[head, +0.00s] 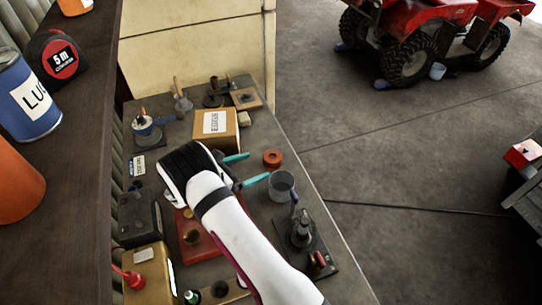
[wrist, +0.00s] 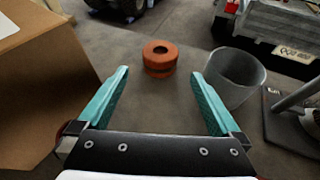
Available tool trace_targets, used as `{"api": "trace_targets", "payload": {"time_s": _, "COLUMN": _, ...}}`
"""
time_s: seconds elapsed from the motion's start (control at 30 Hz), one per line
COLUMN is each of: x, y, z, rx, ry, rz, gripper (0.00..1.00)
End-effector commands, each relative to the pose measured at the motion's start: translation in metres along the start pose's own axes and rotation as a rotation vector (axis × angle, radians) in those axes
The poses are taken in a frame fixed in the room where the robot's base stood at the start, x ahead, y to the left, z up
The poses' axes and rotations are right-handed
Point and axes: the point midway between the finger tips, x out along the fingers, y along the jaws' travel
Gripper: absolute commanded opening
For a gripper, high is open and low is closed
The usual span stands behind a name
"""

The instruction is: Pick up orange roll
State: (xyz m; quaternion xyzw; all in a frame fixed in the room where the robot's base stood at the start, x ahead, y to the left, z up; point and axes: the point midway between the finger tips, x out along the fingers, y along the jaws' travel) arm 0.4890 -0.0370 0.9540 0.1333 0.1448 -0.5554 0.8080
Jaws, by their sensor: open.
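The orange roll (head: 272,158) lies on the grey workbench, near its right edge in the head view. In the wrist view the orange roll (wrist: 160,58) sits ahead of my fingertips, roughly midway between them, with its dark centre hole facing up. A darker band runs around its side. My gripper (head: 252,169) is over the bench to the left of the roll, with teal fingers spread apart. In the wrist view my gripper (wrist: 160,80) is open and empty, and the roll is beyond the tips and not touched.
A grey cup (head: 282,185) stands close to the roll, beside my right finger in the wrist view (wrist: 235,78). A cardboard box (head: 215,130) is on the other side. A dark stand (head: 303,235) is nearer the front. Bare bench (wrist: 160,110) lies between my fingers.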

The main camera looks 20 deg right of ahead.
Motion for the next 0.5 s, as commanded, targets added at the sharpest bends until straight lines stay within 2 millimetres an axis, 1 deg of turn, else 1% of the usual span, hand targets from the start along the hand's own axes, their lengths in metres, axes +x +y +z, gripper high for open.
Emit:
{"api": "trace_targets", "payload": {"time_s": 0.03, "x": 0.005, "y": -0.001, "z": -0.003, "rx": 0.001, "ry": 0.0, "rz": -0.002, "gripper": 1.0}}
{"api": "trace_targets", "payload": {"time_s": 0.17, "x": 0.021, "y": -0.001, "z": -0.002, "rx": 0.003, "ry": -0.001, "rz": -0.004, "gripper": 1.0}}
{"api": "trace_targets", "payload": {"time_s": 0.3, "x": 0.052, "y": -0.002, "z": -0.002, "rx": 0.002, "ry": -0.001, "rz": -0.005, "gripper": 1.0}}
{"api": "trace_targets", "payload": {"time_s": 0.4, "x": 0.069, "y": -0.001, "z": -0.002, "rx": 0.002, "ry": -0.001, "rz": -0.004, "gripper": 1.0}}
{"api": "trace_targets", "payload": {"time_s": 0.5, "x": 0.075, "y": -0.001, "z": -0.002, "rx": 0.001, "ry": -0.001, "rz": -0.002, "gripper": 1.0}}
